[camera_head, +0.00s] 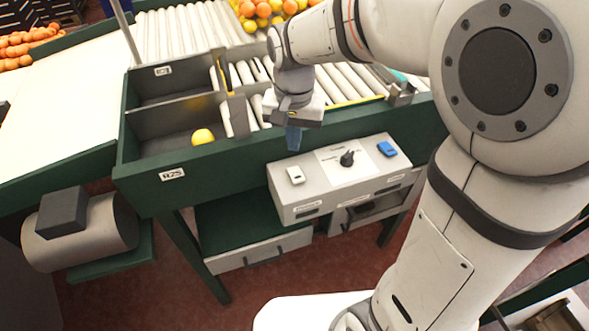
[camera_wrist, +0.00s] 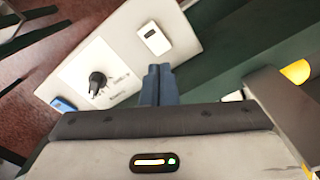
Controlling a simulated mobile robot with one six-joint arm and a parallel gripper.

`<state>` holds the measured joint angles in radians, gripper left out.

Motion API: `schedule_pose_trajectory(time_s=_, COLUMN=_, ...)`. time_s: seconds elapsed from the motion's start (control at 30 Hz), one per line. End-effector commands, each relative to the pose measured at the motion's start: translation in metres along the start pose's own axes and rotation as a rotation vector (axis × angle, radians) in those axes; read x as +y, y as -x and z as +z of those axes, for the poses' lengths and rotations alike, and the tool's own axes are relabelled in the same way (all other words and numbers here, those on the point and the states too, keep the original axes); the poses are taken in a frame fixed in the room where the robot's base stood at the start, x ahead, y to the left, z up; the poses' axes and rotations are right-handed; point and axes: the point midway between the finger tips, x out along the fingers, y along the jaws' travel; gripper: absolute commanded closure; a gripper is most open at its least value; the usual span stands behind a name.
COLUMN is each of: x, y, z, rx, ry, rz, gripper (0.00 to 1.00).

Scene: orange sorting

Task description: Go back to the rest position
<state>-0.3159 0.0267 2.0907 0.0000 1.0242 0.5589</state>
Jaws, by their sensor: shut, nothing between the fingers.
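My gripper (camera_head: 293,138) points down in front of the green sorting bench, close above the back edge of the grey control box (camera_head: 292,203). Its blue fingers are together with nothing between them. In the wrist view the shut fingers (camera_wrist: 159,85) show in front of the control box (camera_wrist: 190,35), with its black knob (camera_wrist: 97,82) and white switch (camera_wrist: 154,38) beyond them. My arm comes in from the right in the head view.
A yellow fruit (camera_head: 203,136) lies in the front compartment of the grey two-part bin (camera_head: 160,128); the back compartment looks empty. The roller conveyor (camera_head: 180,32) holds oranges and yellow fruit (camera_head: 262,10) at its far end. A drawer (camera_head: 258,252) is below.

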Motion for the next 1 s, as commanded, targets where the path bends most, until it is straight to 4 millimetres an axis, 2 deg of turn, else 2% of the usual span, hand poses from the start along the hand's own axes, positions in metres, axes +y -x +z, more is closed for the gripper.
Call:
schedule_pose_trajectory(time_s=0.43, x=0.0, y=-0.001, z=0.0, rx=0.0, ry=0.0, rz=0.0, gripper=1.0)
schedule_pose_trajectory(time_s=0.5, x=0.007, y=0.003, z=0.002, rx=0.01, ry=0.005, rz=-0.006, gripper=1.0)
schedule_pose_trajectory(time_s=0.57, x=0.017, y=0.008, z=0.006, rx=0.026, ry=0.017, rz=-0.014, gripper=1.0)
schedule_pose_trajectory(time_s=0.67, x=0.043, y=0.019, z=0.017, rx=0.069, ry=0.049, rz=-0.033, gripper=1.0)
schedule_pose_trajectory(time_s=0.8, x=0.086, y=0.031, z=0.043, rx=0.15, ry=0.115, rz=-0.051, gripper=1.0)
schedule_pose_trajectory(time_s=1.0, x=0.129, y=0.034, z=0.078, rx=0.251, ry=0.199, rz=-0.047, gripper=1.0)
